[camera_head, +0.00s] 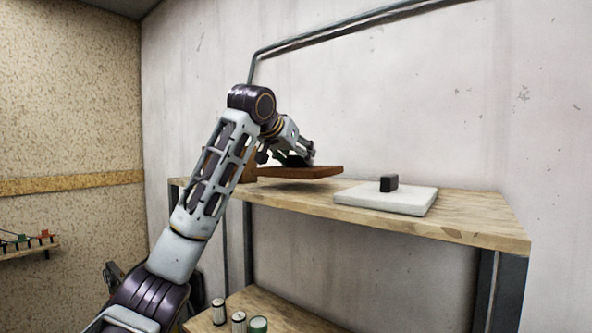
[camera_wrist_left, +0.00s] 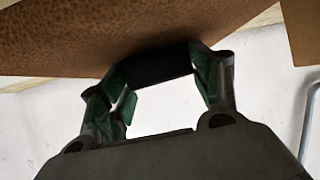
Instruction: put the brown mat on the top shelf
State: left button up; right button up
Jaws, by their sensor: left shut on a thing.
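The brown mat (camera_head: 312,172) is a flat slab over the back left part of the top shelf (camera_head: 478,214). A dark shadow lies on the wood under it, and it looks a little above the board. My left gripper (camera_head: 298,157) is above the mat, shut on its black handle. The left wrist view shows the fingers (camera_wrist_left: 160,78) on either side of the black handle, with the mat's brown underside or face (camera_wrist_left: 110,35) beyond. My right gripper is not in view.
A white slab (camera_head: 385,200) with a black handle (camera_head: 389,183) lies on the shelf to the right of the mat. A brown block (camera_head: 249,173) stands at the left, partly behind my arm. Several cans (camera_head: 239,322) stand on a lower shelf. The right end of the top shelf is clear.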

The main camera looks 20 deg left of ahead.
aim_at(296, 167)
pick_arm(q)
jog(key=shift+f, duration=1.85)
jog(key=o, duration=1.1)
jog(key=shift+s, duration=0.1)
jog(key=shift+b+v, duration=1.55)
jog(key=shift+v, duration=4.4)
